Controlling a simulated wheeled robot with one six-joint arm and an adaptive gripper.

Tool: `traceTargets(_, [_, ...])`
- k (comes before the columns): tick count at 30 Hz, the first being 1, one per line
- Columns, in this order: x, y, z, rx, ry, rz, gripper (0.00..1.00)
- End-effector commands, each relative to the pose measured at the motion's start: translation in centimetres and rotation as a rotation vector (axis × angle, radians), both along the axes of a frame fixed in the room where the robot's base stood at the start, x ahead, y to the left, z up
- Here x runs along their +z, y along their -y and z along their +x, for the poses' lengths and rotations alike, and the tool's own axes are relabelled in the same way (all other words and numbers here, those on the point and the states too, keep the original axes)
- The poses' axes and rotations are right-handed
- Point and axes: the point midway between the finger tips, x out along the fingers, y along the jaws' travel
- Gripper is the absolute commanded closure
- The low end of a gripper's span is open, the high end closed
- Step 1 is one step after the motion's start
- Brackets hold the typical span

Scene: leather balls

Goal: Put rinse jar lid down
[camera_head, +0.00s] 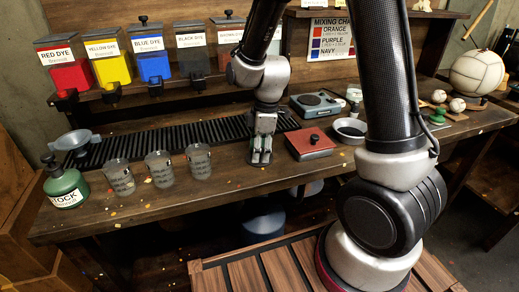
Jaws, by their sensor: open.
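My gripper (261,156) points down over the front middle of the workbench (225,175). It is open, and I see nothing clearly held between its fingers. I cannot surely pick out the rinse jar lid. A flat red box with a black knob (310,143) sits just right of my gripper, apart from it. A round dark dish with a pale inside (351,129) stands right of the red box, partly behind my arm. A small pale jar (354,94) stands behind it.
Several clear beakers (160,169) stand left of my gripper. A black ribbed rack (160,138) runs behind. A grey scale (316,105) stands behind the red box. Dye bins (106,65) line the shelf.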

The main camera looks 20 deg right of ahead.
Motion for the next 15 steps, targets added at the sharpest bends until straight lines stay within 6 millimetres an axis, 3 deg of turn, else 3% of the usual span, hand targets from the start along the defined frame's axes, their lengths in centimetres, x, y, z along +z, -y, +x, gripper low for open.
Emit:
traceTargets(5, [1.2,0.1,0.1,0.000,0.003,0.001,0.54])
traceTargets(15, [8.5,0.9,-0.1,0.000,0.006,0.002,0.54])
